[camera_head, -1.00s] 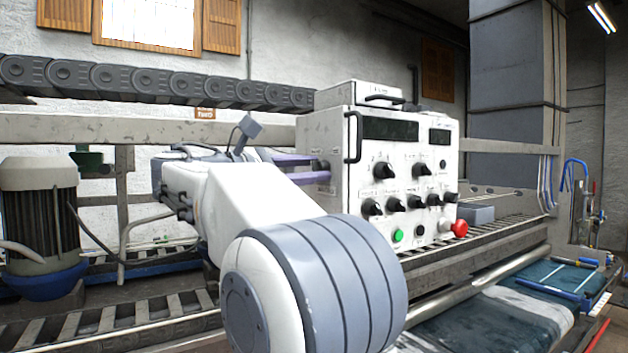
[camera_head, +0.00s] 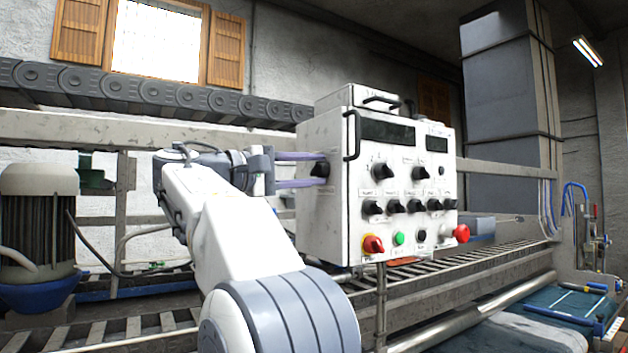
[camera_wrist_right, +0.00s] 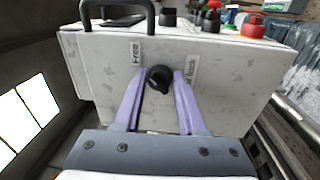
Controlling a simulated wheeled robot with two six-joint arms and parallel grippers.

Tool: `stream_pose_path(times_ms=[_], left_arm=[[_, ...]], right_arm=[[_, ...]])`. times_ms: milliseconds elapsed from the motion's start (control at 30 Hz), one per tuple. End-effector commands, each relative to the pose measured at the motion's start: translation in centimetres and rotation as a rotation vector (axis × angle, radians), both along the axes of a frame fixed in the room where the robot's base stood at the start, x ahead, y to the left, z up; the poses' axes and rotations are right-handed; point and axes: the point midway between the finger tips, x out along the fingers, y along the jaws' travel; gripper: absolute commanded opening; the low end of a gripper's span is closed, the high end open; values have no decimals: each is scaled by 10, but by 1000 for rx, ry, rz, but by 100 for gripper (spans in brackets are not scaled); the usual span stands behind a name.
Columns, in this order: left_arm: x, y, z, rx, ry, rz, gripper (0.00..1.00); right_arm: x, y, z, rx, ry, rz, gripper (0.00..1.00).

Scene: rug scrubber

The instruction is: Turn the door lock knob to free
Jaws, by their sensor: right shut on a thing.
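The black door lock knob (camera_head: 319,169) sits on the left side face of a white control box (camera_head: 330,220). In the right wrist view the knob (camera_wrist_right: 159,79) lies between a "Free" label (camera_wrist_right: 136,53) on the left and a "Lock" label (camera_wrist_right: 192,68) on the right. My right gripper (camera_head: 322,170) has its two purple fingers on either side of the knob, one above and one below in the head view, and is shut on it. The knob's exact pointing direction is hard to tell. My left gripper is not in view.
The box front carries several black knobs, a green button (camera_head: 399,239), a red mushroom button (camera_head: 461,233) and a red-yellow switch (camera_head: 373,245). A dark handle (camera_head: 352,136) stands out at the box's front left edge. A roller conveyor (camera_head: 440,255) runs below; a motor (camera_head: 40,225) stands at left.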

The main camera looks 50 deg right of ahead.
Motion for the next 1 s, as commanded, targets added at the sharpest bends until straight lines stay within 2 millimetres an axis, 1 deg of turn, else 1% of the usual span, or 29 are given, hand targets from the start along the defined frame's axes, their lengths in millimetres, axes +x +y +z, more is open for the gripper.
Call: stream_pose_path(times_ms=[33,200,433,633,1000], left_arm=[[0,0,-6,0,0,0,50],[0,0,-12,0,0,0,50],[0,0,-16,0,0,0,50],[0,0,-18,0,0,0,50],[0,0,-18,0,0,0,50]], right_arm=[[4,-1,-6,-5,-33,5,0],[4,-1,-6,-43,-146,3,0],[4,-1,-5,-75,-250,2,0],[3,0,-4,-88,-292,0,0],[3,0,-4,-91,-301,0,0]])
